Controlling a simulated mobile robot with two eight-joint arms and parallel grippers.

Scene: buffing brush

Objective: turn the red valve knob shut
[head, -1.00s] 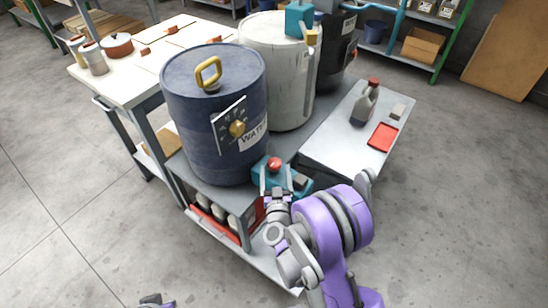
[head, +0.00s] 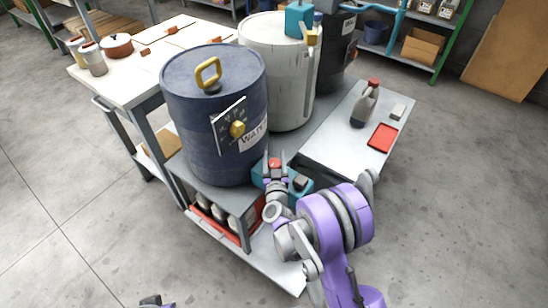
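The red valve knob (head: 275,163) sits on top of a teal valve body (head: 300,188) at the foot of the blue drum, on the low grey bench. My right gripper (head: 275,161) reaches up from below. Its two grey fingers are drawn in close on either side of the knob and appear shut on it. The fingers and wrist hide part of the knob and the front of the valve body. Only a small piece of my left arm shows at the bottom edge; its gripper is out of view.
The blue drum (head: 190,120) with a yellow handle and dial stands just behind the valve. A white drum (head: 285,85) is behind it. A bottle (head: 366,105) and a red tray (head: 382,137) rest on the right side table. Floor to the right is clear.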

